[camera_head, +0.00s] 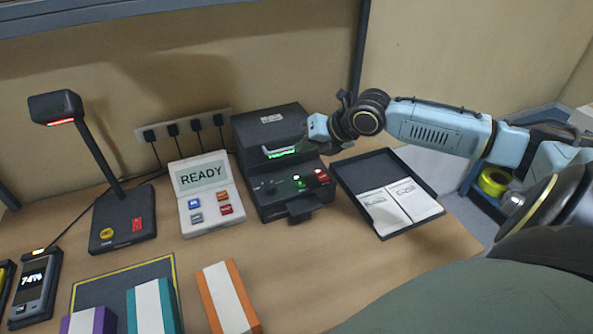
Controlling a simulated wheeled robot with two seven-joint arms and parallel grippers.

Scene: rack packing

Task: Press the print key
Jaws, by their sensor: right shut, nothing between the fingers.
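A white console (207,191) with a screen reading READY stands mid-desk. It has several coloured keys: an orange key (222,196), a blue key (194,203), a grey key (196,218) and a red key (226,209). Their lettering is too small to read, so I cannot tell which is the print key. A black printer (268,131) beside it has a green-lit slot and small green and red lights or buttons in front. My right gripper (324,150) is shut and empty, by the printer's right side, above the desk and right of the console. My left gripper is not in view.
A black tray (352,171) with white labels lies right of the printer. A black lamp-like scanner (92,150) stands left of the console. A handheld device (36,283) and several striped boxes (228,297) are in front. Bare desk lies between the boxes and tray.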

